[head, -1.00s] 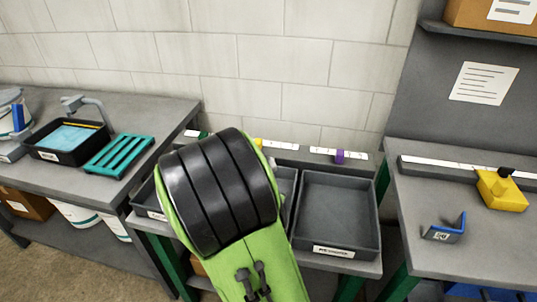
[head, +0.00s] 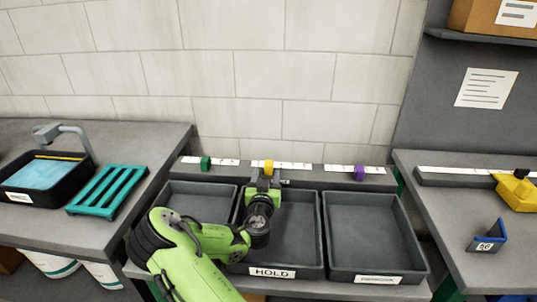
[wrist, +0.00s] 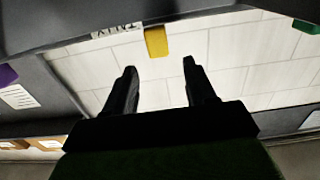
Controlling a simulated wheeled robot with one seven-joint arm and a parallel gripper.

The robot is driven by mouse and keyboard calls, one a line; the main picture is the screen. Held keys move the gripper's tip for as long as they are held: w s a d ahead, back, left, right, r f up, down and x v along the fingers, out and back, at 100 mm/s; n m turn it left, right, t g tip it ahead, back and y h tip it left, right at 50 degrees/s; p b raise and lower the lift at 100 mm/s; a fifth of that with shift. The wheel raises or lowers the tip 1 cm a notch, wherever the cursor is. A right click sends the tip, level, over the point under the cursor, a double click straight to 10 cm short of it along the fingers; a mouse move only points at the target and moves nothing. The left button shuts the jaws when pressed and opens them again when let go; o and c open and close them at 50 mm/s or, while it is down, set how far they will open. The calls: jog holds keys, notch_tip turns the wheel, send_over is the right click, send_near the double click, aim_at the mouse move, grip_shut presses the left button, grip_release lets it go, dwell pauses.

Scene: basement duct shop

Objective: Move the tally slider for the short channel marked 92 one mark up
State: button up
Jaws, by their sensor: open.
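Three tally sliders sit on a grey rail behind the trays: green (head: 205,163), yellow (head: 268,166) and purple (head: 359,172). Each has a white marked strip; the marks are too small to read. My gripper (head: 264,184) is over the back of the middle tray, just in front of the yellow slider. In the wrist view my gripper (wrist: 160,68) is open and empty, with the yellow slider (wrist: 156,42) beyond the fingertip gap. A blue-and-grey angled channel piece (head: 487,237) with a number label stands on the right bench; I cannot read the number surely.
Below the rail are three grey trays: left (head: 190,184), middle marked HOLD (head: 310,272) and right (head: 412,262). A yellow tool (head: 515,193) is on the right bench. A teal rack (head: 108,190) and a black tub (head: 20,200) are on the left bench.

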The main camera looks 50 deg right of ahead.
aim_at(269, 163)
jog(key=p+x, duration=0.5)
jog(key=x, duration=0.1)
jog(key=shift+w+d+r, duration=0.2)
jog(key=shift+d, duration=0.15)
jog(key=shift+w+d+f+p, duration=0.15)
jog(key=shift+w+d+p, duration=0.05)
jog(key=shift+d+p, duration=0.15)
jog(key=shift+a, duration=0.1)
grip_shut()
